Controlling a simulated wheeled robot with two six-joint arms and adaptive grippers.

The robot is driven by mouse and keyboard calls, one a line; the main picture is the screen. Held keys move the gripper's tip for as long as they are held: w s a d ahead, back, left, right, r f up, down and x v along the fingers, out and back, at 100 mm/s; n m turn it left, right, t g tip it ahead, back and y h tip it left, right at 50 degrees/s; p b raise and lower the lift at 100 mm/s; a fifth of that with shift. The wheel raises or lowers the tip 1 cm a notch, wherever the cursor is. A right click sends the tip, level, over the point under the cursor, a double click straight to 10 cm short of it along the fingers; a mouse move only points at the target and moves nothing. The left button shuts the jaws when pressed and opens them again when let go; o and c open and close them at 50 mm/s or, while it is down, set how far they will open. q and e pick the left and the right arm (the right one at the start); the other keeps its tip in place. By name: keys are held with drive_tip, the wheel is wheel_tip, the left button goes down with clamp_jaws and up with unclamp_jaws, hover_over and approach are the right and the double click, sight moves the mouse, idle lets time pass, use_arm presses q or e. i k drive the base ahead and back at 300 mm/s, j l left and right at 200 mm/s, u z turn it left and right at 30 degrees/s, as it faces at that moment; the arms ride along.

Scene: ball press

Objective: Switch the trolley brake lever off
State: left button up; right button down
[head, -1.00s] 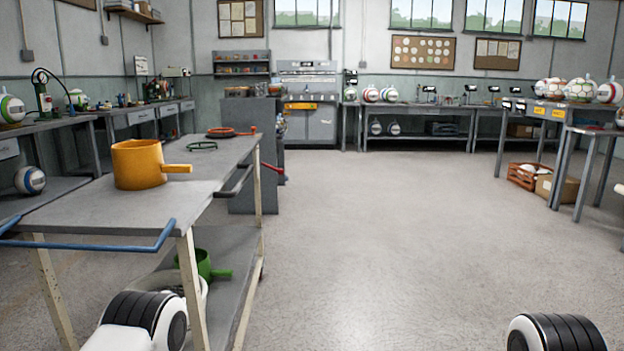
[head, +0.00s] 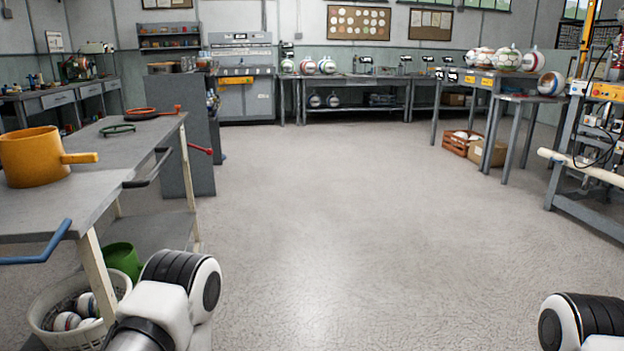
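The trolley (head: 104,165) stands at the left, with a grey top, cream legs and a lower shelf. A blue bar handle (head: 42,252) sticks out at its near end. A dark grey lever-like handle (head: 150,170) and a red-ended lever (head: 200,149) stick out on its right side. I cannot tell which of these is the brake lever or what position it is in. Parts of both my arms show at the bottom edge, the left one in front of the trolley's near leg. Neither gripper is in view.
An orange pot (head: 30,157) and a green ring (head: 117,129) lie on the trolley top. A basket of balls (head: 50,312) and a green pot (head: 122,260) are low by the trolley. A press frame (head: 590,120) stands at the right. The middle floor is clear.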

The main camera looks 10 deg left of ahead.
sight(209, 151)
drive_tip(key=i, duration=2.55)
drive_tip(key=i+l+u, duration=0.1)
drive_tip(key=i, duration=1.2)
drive_tip(key=u, duration=3.5)
